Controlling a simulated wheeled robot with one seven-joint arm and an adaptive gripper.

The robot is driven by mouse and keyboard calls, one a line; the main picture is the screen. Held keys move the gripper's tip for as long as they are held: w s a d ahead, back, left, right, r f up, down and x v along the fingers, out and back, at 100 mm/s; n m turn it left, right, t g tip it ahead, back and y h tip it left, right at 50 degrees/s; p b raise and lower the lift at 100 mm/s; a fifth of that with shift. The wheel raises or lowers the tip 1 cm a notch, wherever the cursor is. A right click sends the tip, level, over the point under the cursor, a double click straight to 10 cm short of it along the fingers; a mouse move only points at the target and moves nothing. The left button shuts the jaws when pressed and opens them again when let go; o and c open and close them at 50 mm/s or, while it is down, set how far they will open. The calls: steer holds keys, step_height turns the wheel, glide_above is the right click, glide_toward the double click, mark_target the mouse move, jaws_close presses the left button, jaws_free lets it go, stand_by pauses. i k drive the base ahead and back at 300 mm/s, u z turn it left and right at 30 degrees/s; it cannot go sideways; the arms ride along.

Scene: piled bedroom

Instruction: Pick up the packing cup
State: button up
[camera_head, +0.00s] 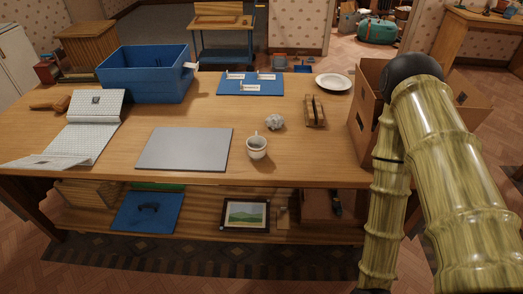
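A small white cup (256,148) stands upright near the front edge of the wooden table, with its handle towards the back. It is the only cup I can make out on the table. My arm, with a bamboo-like surface, fills the right side of the view, apart from the cup. My gripper does not show.
A grey flat board (184,149) lies left of the cup; a crumpled ball (275,122) and a wooden-handled thing (315,110) lie behind and right. A blue bin (145,78), blue board (250,85), white plate (333,82) and cardboard box (367,95) occupy the wooden table (200,116).

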mark_target(256, 145)
steer(key=u, duration=3.45)
steer(key=k, duration=2.05)
steer(key=z, duration=1.65)
steer(key=i, duration=0.5)
